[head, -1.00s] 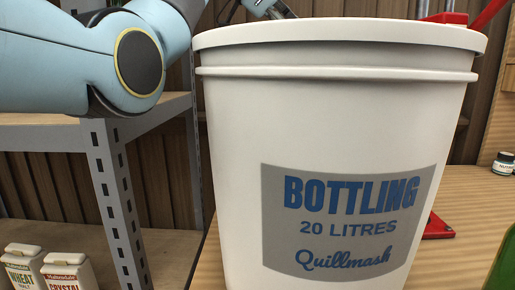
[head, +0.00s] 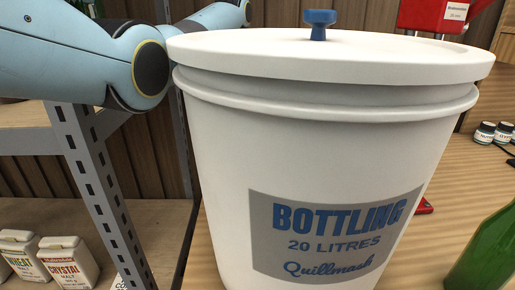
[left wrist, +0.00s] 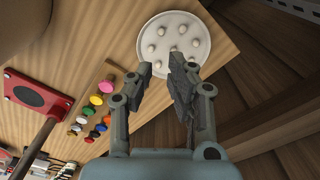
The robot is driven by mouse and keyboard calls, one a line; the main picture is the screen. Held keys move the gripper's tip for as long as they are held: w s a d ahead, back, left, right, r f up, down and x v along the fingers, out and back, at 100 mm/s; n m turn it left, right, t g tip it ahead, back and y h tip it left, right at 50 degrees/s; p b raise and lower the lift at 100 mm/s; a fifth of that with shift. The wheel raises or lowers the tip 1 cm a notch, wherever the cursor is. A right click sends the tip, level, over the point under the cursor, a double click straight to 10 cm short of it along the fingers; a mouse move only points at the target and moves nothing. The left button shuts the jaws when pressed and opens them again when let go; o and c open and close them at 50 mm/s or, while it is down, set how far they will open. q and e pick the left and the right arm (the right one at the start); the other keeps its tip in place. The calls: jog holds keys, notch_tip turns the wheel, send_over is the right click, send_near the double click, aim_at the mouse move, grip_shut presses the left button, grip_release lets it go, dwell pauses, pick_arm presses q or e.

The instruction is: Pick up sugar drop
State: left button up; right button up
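Several small white sugar drops (left wrist: 173,49) sit spaced out on a round white dish (left wrist: 196,64) in the left wrist view. The dish lies near the edge of the wooden table. My left gripper (left wrist: 160,66) is open, with its two fingers apart and nothing between them. Its fingertips show over the near rim of the dish, close to the nearest drops; the height above them is hard to tell. In the head view, the left gripper and the dish are hidden behind the large white bucket (head: 320,150). My right gripper is not in view.
The bucket has a white lid with a blue knob (head: 319,22). Colourful caps (left wrist: 96,100) and a red-based tool (left wrist: 38,97) lie left of the gripper in the left wrist view. A green bottle (head: 485,250), small jars (head: 485,133) and a metal shelf (head: 85,170) surround the bucket.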

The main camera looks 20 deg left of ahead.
pick_arm(q)
notch_tip(320, 180, down, 6)
jog(key=shift+s+a+r+b, duration=0.1)
jog(key=shift+s+a+b, duration=0.05)
jog(key=shift+b, duration=0.25)
notch_tip(320, 180, down, 6)
jog(key=shift+r+b, duration=0.2)
jog(key=shift+b, duration=0.55)
jog(key=shift+r, duration=0.1)
jog(key=c, duration=0.3)
